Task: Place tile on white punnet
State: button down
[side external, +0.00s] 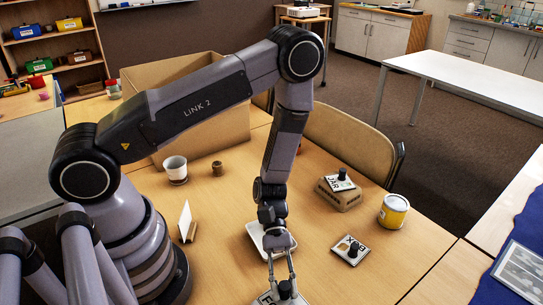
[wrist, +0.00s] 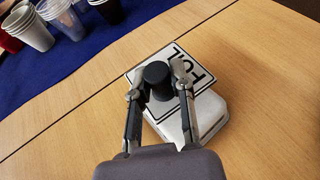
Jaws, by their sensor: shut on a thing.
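My gripper (side external: 283,286) is shut on the black knob (wrist: 157,76) of a white square tile (wrist: 135,76) with a black border and letters, partly hidden. In the side view the tile (side external: 266,299) is at the bottom edge, partly cut off. The white punnet (side external: 254,233) is a shallow pale tray on the table, partly hidden behind my wrist. In the wrist view the punnet (wrist: 210,113) shows partly beyond and below the tile, which covers some of it. I cannot tell the height gap between them.
A tile lies on the table (side external: 350,250), and another (side external: 341,182) on a brown box (side external: 338,200). A yellow can (side external: 394,212) stands right. A white cup (side external: 175,168), small brown pot (side external: 217,168), card stand (side external: 187,222) and large carton (side external: 215,110) stand left.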

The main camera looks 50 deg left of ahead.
aim_at(283, 297)
jog(key=shift+f, duration=1.55)
jog(key=shift+f, duration=0.15)
jog(key=c, duration=1)
grip_release()
